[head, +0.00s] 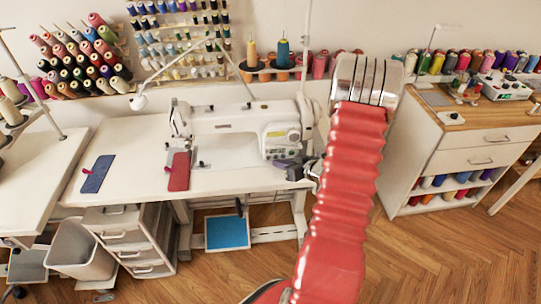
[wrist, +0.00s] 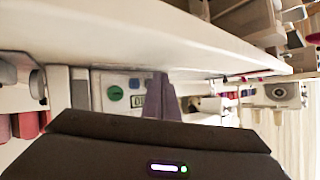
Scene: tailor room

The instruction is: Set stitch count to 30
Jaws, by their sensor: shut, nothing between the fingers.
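The white sewing machine (head: 235,120) stands on the white table, its control panel (head: 279,137) at its right end. The display's digits are partly hidden and I cannot read the full number. My gripper (head: 283,164) is just in front of and below the panel in the head view. Its purple-grey fingers (wrist: 158,98) are shut and empty, pointing toward the panel beside the display. I cannot tell whether they touch it.
A red fabric piece (head: 179,172) and a blue one (head: 97,174) lie on the table (head: 135,150). Thread racks line the wall behind. A drawer cabinet (head: 460,145) stands to the right. Wooden floor is open at the front right.

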